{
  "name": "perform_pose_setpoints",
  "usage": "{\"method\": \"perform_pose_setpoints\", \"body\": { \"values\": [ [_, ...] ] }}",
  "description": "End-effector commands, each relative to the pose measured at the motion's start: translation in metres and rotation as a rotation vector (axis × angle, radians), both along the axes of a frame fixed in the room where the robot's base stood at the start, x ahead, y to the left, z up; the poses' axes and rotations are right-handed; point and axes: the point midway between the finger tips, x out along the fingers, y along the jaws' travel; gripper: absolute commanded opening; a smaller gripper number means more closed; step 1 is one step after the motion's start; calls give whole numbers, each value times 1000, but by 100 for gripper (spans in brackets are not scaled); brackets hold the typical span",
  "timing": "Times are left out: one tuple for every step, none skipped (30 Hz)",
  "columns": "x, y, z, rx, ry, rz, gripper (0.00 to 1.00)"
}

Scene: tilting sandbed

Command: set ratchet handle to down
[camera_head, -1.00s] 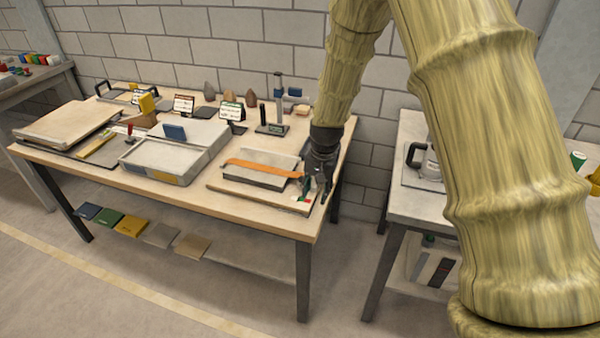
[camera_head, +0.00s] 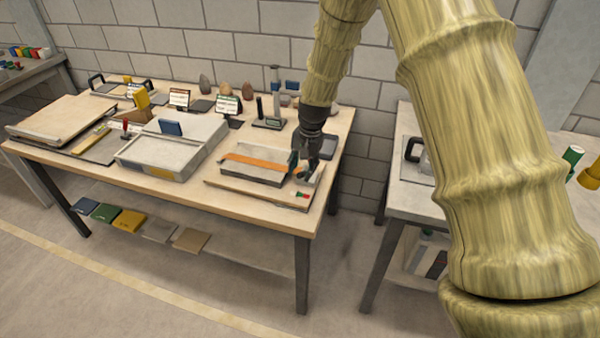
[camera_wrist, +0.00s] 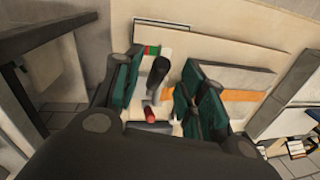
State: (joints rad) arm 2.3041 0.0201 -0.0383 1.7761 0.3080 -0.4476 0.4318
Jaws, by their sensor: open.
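The sandbed (camera_head: 250,172) is a grey tray on a pale board near the table's right end, with an orange band (camera_head: 262,163) along it. The band also shows at the right in the wrist view (camera_wrist: 238,96). My gripper (camera_head: 304,170) is at the tray's right end, pointing down. In the wrist view its green-padded fingers (camera_wrist: 160,92) stand apart. A dark bar that looks like the ratchet handle (camera_wrist: 158,72) shows between them, with a red-ended piece (camera_wrist: 149,114) below it. I cannot tell whether a finger touches the bar. In the head view my gripper mostly hides the handle.
A green-and-red mark (camera_wrist: 152,50) is on the board beside the handle. A grey box (camera_head: 165,155) stands left of the sandbed, and a gauge stand (camera_head: 273,100) behind it. A second table (camera_head: 440,200) is at the right, across a gap.

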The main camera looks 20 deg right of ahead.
Motion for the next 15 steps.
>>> {"method": "perform_pose_setpoints", "body": {
  "values": [
    [0, 1, -5, 1, 2, 0, 41],
    [1, 1, -9, 0, 1, 0, 41],
    [2, 2, -13, 1, 1, 0, 41],
    [2, 2, -16, 0, 0, 1, 41],
    [2, 3, -18, 0, 0, 1, 41],
    [3, 3, -22, 1, 1, 1, 41],
    [3, 4, -24, 0, 1, 1, 41],
    [3, 4, -26, 0, 1, 1, 41],
    [3, 4, -28, 0, 0, 1, 41],
    [3, 4, -29, 0, 0, 1, 41],
    [4, 4, -30, 0, 0, 1, 41],
    [4, 5, -31, -1, -1, 1, 41],
    [4, 5, -32, -1, -1, 1, 41],
    [4, 5, -33, -1, -1, 1, 41],
    [4, 5, -33, 0, -2, 1, 41]
  ]
}}
